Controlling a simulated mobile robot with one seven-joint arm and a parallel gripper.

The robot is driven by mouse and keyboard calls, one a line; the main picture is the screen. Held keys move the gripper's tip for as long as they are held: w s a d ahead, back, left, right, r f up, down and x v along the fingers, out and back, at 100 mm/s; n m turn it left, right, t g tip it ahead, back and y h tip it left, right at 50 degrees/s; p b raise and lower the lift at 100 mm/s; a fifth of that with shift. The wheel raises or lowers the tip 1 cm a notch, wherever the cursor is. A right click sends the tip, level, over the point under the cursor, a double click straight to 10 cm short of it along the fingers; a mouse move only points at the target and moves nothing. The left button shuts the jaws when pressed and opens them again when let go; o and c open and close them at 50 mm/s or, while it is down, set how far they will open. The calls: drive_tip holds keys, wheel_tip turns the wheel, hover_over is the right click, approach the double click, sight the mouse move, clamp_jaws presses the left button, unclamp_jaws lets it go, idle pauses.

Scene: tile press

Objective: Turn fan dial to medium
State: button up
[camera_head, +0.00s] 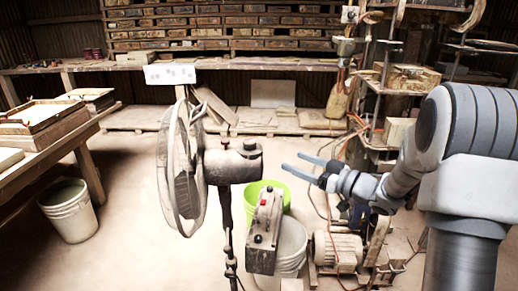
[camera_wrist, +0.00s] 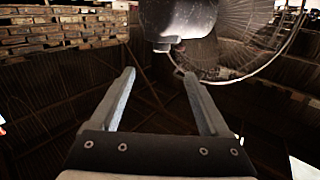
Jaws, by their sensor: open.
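A grey pedestal fan stands near the middle of the head view, with its round wire cage (camera_head: 181,170) facing left and its motor housing (camera_head: 232,165) behind. Its dark pole runs down below. In the wrist view, the motor housing (camera_wrist: 180,18) is at the top and the cage (camera_wrist: 250,45) at upper right. No fan dial can be made out clearly, nor its setting. My gripper (camera_head: 293,162) is open and empty, to the right of the motor housing and apart from it. Its spread fingers (camera_wrist: 160,73) show in the wrist view.
A grey control box (camera_head: 265,232) with a red button stands just right of the fan pole. A green bucket (camera_head: 252,190) and a white bucket (camera_head: 293,243) are behind it. A motor (camera_head: 338,250) and shelving are at right. Open floor lies left of the fan.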

sight(255, 146)
drive_tip(key=b+x, duration=0.1)
drive_tip(key=x, duration=1.6)
drive_tip(key=shift+a, duration=0.35)
drive_tip(key=shift+s, duration=0.1)
clamp_jaws()
drive_tip(key=shift+f, duration=0.1)
